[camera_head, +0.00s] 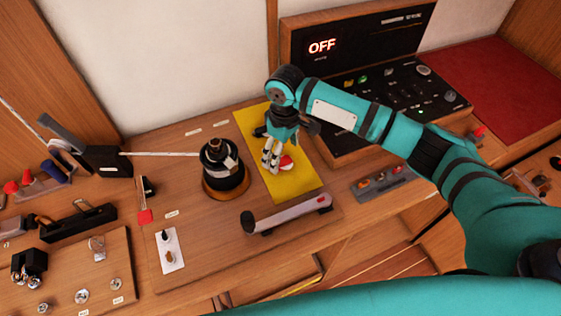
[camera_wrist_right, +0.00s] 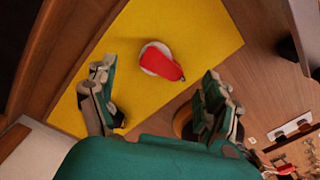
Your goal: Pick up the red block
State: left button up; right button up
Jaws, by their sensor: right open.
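The red block (camera_wrist_right: 163,64) shows in the right wrist view as a red rounded piece with a white round part at one end. It lies on a yellow mat (camera_wrist_right: 200,28). In the head view the red block (camera_head: 286,162) is partly hidden beside my right gripper's fingers. My right gripper (camera_head: 270,161) points down over the yellow mat (camera_head: 304,182), close to the block. In the right wrist view my right gripper (camera_wrist_right: 158,82) is open, with the block ahead of and between its fingers, not held. My left gripper is not in view.
A black winch-like drum (camera_head: 222,168) stands just left of the mat, with a line to its left. A grey-handled bar (camera_head: 288,214) lies in front. A black control panel (camera_head: 408,88) with an OFF display stands behind right. A red mat (camera_head: 490,92) lies far right.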

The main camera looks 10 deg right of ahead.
aim_at(282, 161)
notch_tip(282, 161, down, 2)
jog(key=shift+s+f+p, duration=0.15)
jog(key=shift+f+p, duration=0.1)
jog(key=shift+p, duration=0.05)
jog(key=shift+a+f, duration=0.1)
jog(key=shift+f, duration=0.45)
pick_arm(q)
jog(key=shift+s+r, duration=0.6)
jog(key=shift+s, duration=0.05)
pick_arm(e)
grip_shut()
